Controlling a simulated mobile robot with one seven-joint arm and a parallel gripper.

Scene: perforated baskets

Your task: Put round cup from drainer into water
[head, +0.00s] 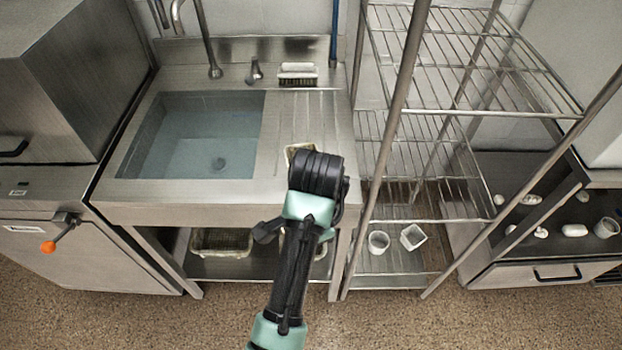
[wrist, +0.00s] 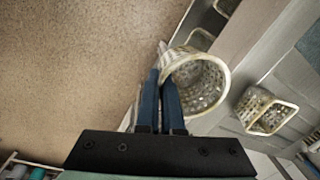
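The round cup (wrist: 213,91) is a pale perforated basket with a yellowish rim, seen in the wrist view with its opening towards the camera. My gripper (wrist: 161,75) has its two blue fingers close together at the cup's left wall and looks shut on it; the exact contact is partly hidden. In the head view my gripper (head: 318,175) is over the drainboard's front edge, and my arm hides the round cup. The water (head: 195,145) fills the sink basin (head: 135,133) to the left of my gripper. The drainer surface (head: 320,115) is the ribbed board right of the basin.
A square perforated basket (wrist: 252,110) shows beside the round cup; a pale rim (head: 292,150) shows behind my wrist. A wire rack (head: 405,60) is close on the right, with two white containers (head: 378,242) low down.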

